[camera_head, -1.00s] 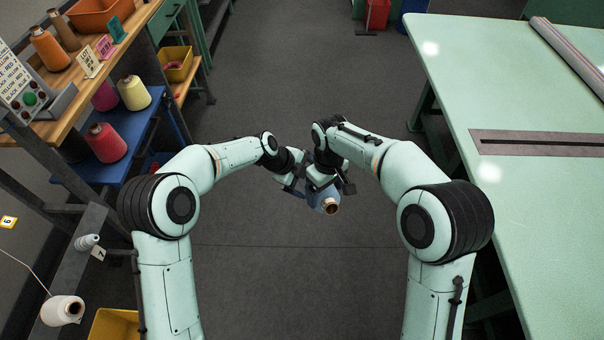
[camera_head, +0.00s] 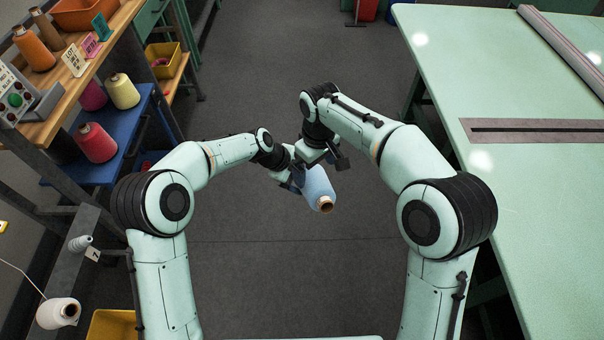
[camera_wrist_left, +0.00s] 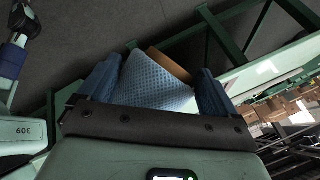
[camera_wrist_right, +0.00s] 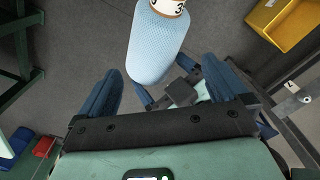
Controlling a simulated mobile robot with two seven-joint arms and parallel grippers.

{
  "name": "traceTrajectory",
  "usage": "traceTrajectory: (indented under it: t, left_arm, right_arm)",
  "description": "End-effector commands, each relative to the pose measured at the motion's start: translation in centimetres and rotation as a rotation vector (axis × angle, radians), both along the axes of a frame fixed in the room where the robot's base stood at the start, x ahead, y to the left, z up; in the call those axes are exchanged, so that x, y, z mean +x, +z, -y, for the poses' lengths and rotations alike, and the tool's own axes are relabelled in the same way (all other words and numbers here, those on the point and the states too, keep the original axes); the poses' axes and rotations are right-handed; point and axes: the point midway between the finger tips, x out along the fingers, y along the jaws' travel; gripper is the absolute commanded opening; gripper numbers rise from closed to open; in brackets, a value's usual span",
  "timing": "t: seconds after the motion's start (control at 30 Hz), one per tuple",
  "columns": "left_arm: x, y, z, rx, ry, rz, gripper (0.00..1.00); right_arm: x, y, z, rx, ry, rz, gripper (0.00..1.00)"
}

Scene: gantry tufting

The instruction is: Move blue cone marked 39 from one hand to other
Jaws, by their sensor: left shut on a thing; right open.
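The blue cone (camera_head: 319,187) is in mid-air between my arms in the head view, tilted, its brown core end towards me. My left gripper (camera_head: 297,178) is shut on it from the left side. In the left wrist view the cone (camera_wrist_left: 157,83) lies between the left gripper's blue fingers (camera_wrist_left: 155,92). My right gripper (camera_head: 328,160) is open and just behind and above the cone. In the right wrist view the cone (camera_wrist_right: 156,45) is beyond the open right fingers (camera_wrist_right: 160,90), apart from them. A part of a number shows on its core end; the full marking cannot be read.
A pale green table (camera_head: 540,210) stands on the right. A shelf rack (camera_head: 65,95) with several thread cones and a yellow bin (camera_head: 162,62) stands on the left. The floor between is clear.

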Motion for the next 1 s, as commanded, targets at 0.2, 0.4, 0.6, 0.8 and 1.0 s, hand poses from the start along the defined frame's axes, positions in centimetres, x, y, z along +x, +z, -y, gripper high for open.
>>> traceTrajectory:
  t: [0.2,0.4,0.6,0.8,1.0]
  left_arm:
    - [0.1,0.1,0.0,-0.001,0.002,0.002,0.47]
    - [0.1,0.1,-0.1,0.0,0.004,0.002,0.47]
    - [0.1,0.1,-0.1,0.0,0.004,0.002,0.47]
    - [0.1,0.1,-0.1,0.0,0.004,0.002,0.47]
    - [0.1,0.1,-0.1,0.0,0.004,0.002,0.47]
  right_arm:
    - [0.1,4.5,0.0,0.004,0.001,0.006,1.0]
    - [0.0,6.4,0.0,0.004,0.0,0.005,1.0]
    - [1.5,4.0,1.9,0.023,-0.127,-0.003,1.0]
    - [4.6,-3.6,7.6,0.075,-0.483,-0.011,1.0]
    - [4.7,-13.2,12.8,0.122,-0.793,-0.029,1.0]
